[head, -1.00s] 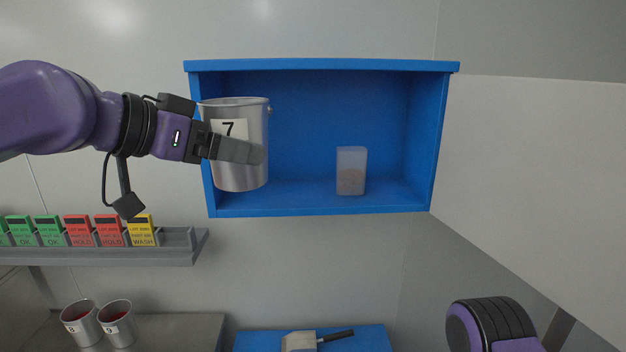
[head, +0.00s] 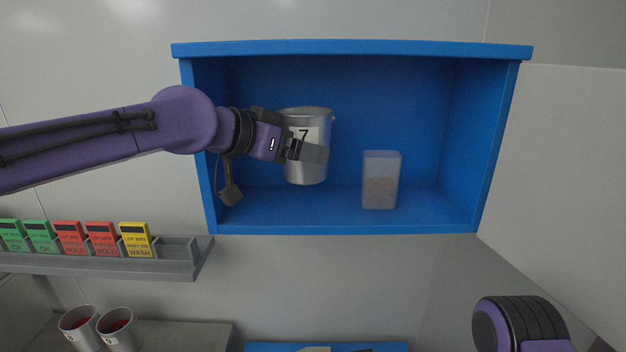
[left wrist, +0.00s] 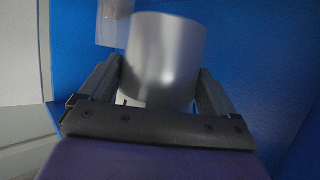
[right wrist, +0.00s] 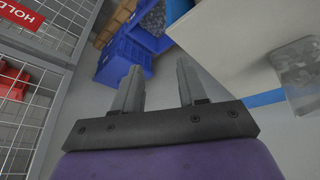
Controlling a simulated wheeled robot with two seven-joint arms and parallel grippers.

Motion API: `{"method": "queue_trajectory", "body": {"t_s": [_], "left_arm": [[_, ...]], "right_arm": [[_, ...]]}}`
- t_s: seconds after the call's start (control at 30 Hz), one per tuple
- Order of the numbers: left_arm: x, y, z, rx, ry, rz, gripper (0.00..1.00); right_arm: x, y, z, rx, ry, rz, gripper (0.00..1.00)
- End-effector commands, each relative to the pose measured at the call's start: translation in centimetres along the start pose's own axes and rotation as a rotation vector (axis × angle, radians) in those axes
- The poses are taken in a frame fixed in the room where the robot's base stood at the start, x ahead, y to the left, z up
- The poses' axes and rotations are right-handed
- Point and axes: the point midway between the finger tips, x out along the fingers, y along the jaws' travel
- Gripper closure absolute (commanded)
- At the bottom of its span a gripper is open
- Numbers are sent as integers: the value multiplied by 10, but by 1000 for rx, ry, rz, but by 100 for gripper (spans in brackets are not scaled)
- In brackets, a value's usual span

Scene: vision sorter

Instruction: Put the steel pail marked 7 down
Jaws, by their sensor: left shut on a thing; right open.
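The steel pail marked 7 (head: 307,165) is upright inside the open blue cupboard (head: 352,50), toward its left side. My left gripper (head: 312,152) is shut on the pail's side, and the pail's base appears a little above the cupboard floor. In the left wrist view the pail (left wrist: 165,60) sits between both fingers. My right gripper (right wrist: 157,85) is open and empty, well away from the cupboard; its fingers are out of the head view.
A clear container with brown contents (head: 380,182) stands in the cupboard right of the pail. A pale door panel (head: 560,170) hangs at the right. Below left are a grey rack (head: 185,262) of coloured tags and two pails (head: 115,330) with red contents.

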Motion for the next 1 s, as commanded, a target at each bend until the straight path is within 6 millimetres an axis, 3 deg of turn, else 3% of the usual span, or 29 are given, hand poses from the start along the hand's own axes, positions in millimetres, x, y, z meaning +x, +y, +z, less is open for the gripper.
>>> {"method": "queue_trajectory", "body": {"t_s": [0.1,0.3,0.47,0.8,0.83,0.87,1.0], "left_arm": [[23,-1,12,-1,0,2,61],[50,1,24,2,-1,5,61],[57,0,47,1,3,4,61],[58,0,52,2,3,3,61],[59,0,53,2,2,3,7],[58,0,52,2,2,3,0],[58,0,52,2,2,3,0]], "right_arm": [[0,0,0,0,0,0,59],[0,0,0,0,0,-1,59],[0,0,0,0,0,-1,59],[2,0,0,0,0,-1,59],[2,0,0,0,0,-1,59],[1,0,0,0,1,-1,59],[1,0,0,0,0,-1,59]]}}
